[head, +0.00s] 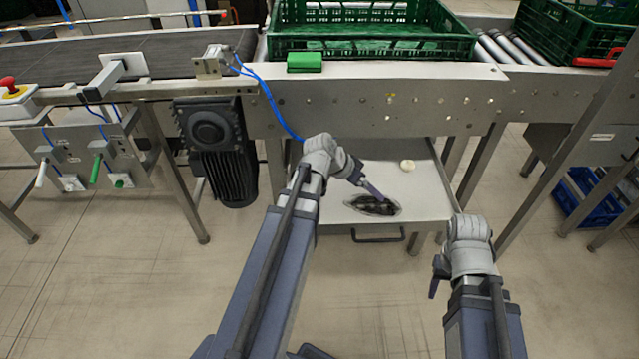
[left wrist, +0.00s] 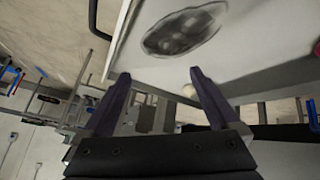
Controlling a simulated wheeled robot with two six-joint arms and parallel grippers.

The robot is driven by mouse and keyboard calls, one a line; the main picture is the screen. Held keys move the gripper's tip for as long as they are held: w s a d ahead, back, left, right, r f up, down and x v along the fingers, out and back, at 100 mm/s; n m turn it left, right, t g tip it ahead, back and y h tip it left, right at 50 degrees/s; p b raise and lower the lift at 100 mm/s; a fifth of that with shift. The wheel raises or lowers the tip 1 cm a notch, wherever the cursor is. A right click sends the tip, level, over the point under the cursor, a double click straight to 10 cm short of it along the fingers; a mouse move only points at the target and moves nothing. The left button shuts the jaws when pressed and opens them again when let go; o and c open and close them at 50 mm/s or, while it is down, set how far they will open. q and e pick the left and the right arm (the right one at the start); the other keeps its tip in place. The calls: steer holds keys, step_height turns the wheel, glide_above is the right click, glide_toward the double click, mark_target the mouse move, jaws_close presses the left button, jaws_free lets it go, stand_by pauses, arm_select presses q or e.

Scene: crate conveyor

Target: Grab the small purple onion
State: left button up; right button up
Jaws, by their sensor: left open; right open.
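I cannot make out a purple onion in either view. On the white shelf (head: 340,220) under the conveyor lies a dark oval item with a pale, see-through rim (head: 373,206), perhaps a bag or dish. It also shows at the top of the left wrist view (left wrist: 183,32). A small pale round item (head: 407,166) lies farther back on the shelf. My left gripper (head: 376,193) is open just above the dark item and hides part of it; its two fingers show apart and empty in the left wrist view (left wrist: 161,78). My right gripper (head: 435,287) is open, to the right of the shelf's front.
The steel conveyor frame (head: 350,105) overhangs the shelf, with a black motor (head: 215,150) at left. Green crates (head: 370,47) stand on the rollers. A blue cable (head: 268,95) hangs near my left wrist. Open floor (head: 120,290) lies at the left front.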

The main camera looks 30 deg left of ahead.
arm_select(q)
steer(key=w+a+f+t+b, duration=0.1)
steer(key=a+f+b, duration=0.1)
steer(key=a, duration=0.2)
steer(key=w+a+f+t+b, duration=0.1)
steer(key=a+b, duration=0.2)
steer(key=a, duration=0.2)
steer(key=w+a+f+t+b, duration=0.1)
steer(key=a+f+t+b, duration=0.1)
steer(key=a, duration=0.3)
steer(key=shift+w+f+n, duration=0.35)
steer(key=shift+n, duration=0.05)
steer(key=a+t+b, duration=0.1)
steer(key=a, duration=0.2)
steer(key=a+t+y+b, duration=0.1)
steer(key=a+b, duration=0.1)
steer(key=a, duration=0.1)
steer(key=a+y+b, duration=0.1)
steer(key=a, duration=0.2)
steer(key=shift+s+a+f+n+t, duration=0.2)
steer(key=shift+f+n+t, duration=0.1)
steer(key=shift+f+t, duration=0.1)
steer(key=shift+a+r, duration=0.15)
steer(key=shift+a, duration=0.15)
steer(key=shift+b+x, duration=1.7)
steer(key=shift+x, duration=1.95)
steer(key=shift+w+d, duration=0.3)
arm_select(e)
step_height(320, 180, down, 17)
